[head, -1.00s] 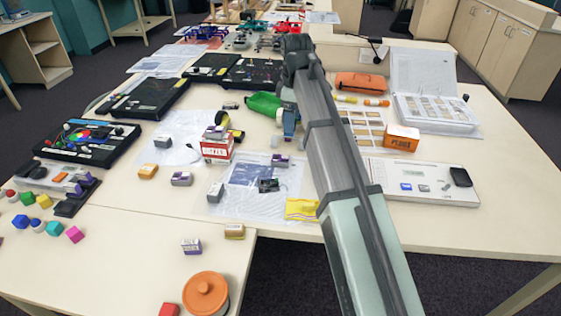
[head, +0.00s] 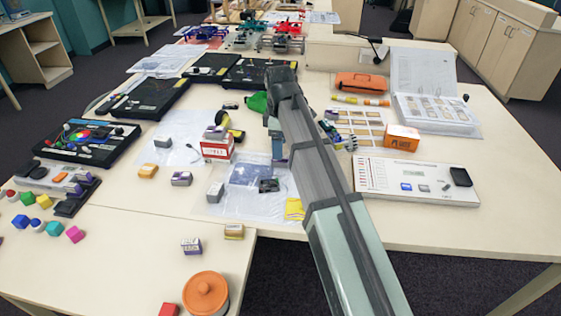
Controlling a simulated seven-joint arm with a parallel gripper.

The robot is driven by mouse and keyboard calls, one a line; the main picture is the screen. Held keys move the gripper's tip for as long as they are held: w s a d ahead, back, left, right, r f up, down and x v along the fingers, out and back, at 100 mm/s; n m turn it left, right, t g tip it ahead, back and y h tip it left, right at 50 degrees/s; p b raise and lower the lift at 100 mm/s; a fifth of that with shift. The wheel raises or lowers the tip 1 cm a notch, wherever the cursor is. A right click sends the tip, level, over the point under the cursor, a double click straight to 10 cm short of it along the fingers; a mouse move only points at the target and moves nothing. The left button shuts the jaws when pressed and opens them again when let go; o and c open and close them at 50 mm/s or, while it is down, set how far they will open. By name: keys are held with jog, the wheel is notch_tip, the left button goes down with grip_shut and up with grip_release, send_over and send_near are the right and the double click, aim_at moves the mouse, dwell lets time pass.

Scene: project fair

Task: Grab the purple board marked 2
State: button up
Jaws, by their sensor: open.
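Several small grey-topped blocks with purple sides lie on the table; I cannot read a 2 on any. No piece is plainly a purple board marked 2.
A plastic sheet (head: 225,205) carries small parts. A white panel (head: 420,170) and an orange box (head: 402,138) lie at right. Black kits (head: 85,140) stand at left. An orange pot (head: 206,294) is at the front. The front right tabletop is clear.

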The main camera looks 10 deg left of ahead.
jog(key=shift+w+f, duration=0.2)
jog(key=shift+f, duration=2.45)
jog(key=shift+c, duration=0.3)
jog(key=c, duration=1.1)
